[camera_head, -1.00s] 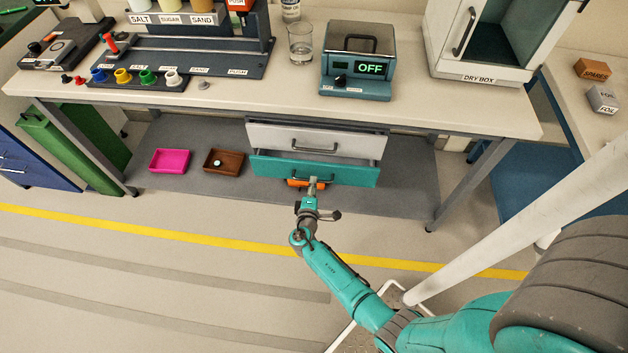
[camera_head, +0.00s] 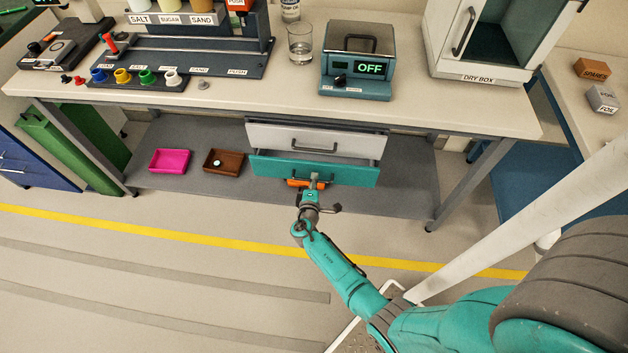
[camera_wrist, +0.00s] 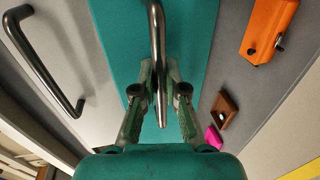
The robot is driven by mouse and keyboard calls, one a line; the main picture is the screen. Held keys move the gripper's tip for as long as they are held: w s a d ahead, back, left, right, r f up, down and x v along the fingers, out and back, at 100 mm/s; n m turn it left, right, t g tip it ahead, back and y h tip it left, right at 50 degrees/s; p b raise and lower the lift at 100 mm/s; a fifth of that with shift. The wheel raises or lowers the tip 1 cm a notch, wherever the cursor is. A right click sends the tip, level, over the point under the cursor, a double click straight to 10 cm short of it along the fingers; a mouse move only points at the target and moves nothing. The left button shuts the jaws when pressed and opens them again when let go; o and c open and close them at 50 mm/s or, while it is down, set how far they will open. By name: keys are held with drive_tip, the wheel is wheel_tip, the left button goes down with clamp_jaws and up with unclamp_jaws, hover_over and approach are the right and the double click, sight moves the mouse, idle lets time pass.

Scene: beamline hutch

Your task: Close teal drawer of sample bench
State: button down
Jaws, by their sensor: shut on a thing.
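The teal drawer (camera_head: 352,175) is the lower drawer under the sample bench (camera_head: 215,105). It stands partly out, with a dark opening showing above its front. Its grey bar handle (camera_wrist: 157,45) runs between my fingers in the wrist view. My gripper (camera_head: 313,181) is at the middle of the drawer front and is shut on this handle; it also shows in the wrist view (camera_wrist: 159,80). The handle is mostly hidden by my gripper in the head view. The teal front (camera_wrist: 112,45) fills the middle of the wrist view.
A light grey drawer (camera_head: 270,135) with its own handle is just above. A brown tray (camera_head: 210,166) and a pink tray (camera_head: 157,168) sit on the lower shelf (camera_head: 405,195). The floor in front is clear.

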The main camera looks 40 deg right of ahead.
sight(315, 170)
drive_tip(key=shift+r+x, duration=0.25)
drive_tip(key=shift+x, duration=0.85)
drive_tip(key=shift+r+x, duration=0.2)
drive_tip(key=shift+x, duration=0.9)
drive_tip(key=shift+w+d, duration=0.1)
drive_tip(key=c, duration=1.2)
unclamp_jaws()
drive_tip(key=v, duration=1.2)
drive_tip(key=shift+f, duration=0.1)
